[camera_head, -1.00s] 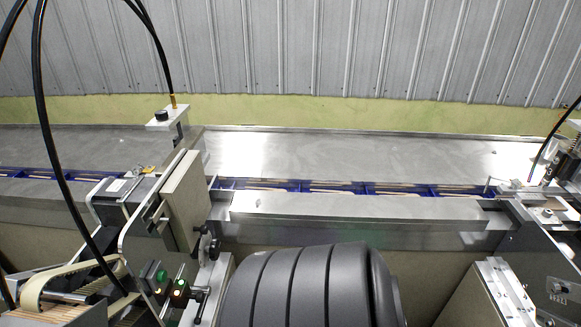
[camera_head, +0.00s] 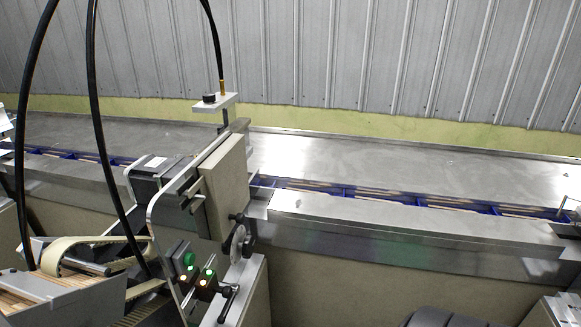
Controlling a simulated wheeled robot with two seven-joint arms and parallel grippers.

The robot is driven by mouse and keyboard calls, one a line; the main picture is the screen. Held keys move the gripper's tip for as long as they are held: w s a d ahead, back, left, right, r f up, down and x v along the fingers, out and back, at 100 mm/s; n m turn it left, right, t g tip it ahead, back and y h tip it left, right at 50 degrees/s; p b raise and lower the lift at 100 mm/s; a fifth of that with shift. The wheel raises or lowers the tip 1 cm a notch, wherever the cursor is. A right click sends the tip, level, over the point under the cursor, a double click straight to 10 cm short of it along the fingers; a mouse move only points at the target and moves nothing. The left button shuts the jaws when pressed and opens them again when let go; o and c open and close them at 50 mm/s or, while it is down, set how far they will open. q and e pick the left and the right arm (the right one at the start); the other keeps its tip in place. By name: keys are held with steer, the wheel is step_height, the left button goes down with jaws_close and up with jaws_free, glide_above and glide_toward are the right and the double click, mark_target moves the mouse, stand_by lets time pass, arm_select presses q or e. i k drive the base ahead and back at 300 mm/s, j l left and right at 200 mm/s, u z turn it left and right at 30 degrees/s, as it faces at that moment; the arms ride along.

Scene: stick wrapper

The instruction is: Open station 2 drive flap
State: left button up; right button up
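A feeder station stands left of centre beside the conveyor. It carries an upright beige-grey panel (camera_head: 226,185) with a small metal handle (camera_head: 194,203) on its left side. The panel looks like a flap, but no label shows whether it is the station 2 drive flap. It stands upright and slightly tilted; I cannot tell whether it is latched. Below it are a black hand knob (camera_head: 240,243) and a small control box with green and lit buttons (camera_head: 196,272).
A long metal conveyor (camera_head: 380,170) with a blue chain track (camera_head: 390,197) runs across. Black cables (camera_head: 95,110) hang at the left. A belt feeder with a stack of sticks (camera_head: 35,290) is at lower left. A dark rounded shape (camera_head: 432,318) shows at the bottom edge.

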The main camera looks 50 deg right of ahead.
mark_target(223, 179)
steer(key=z, duration=1.35)
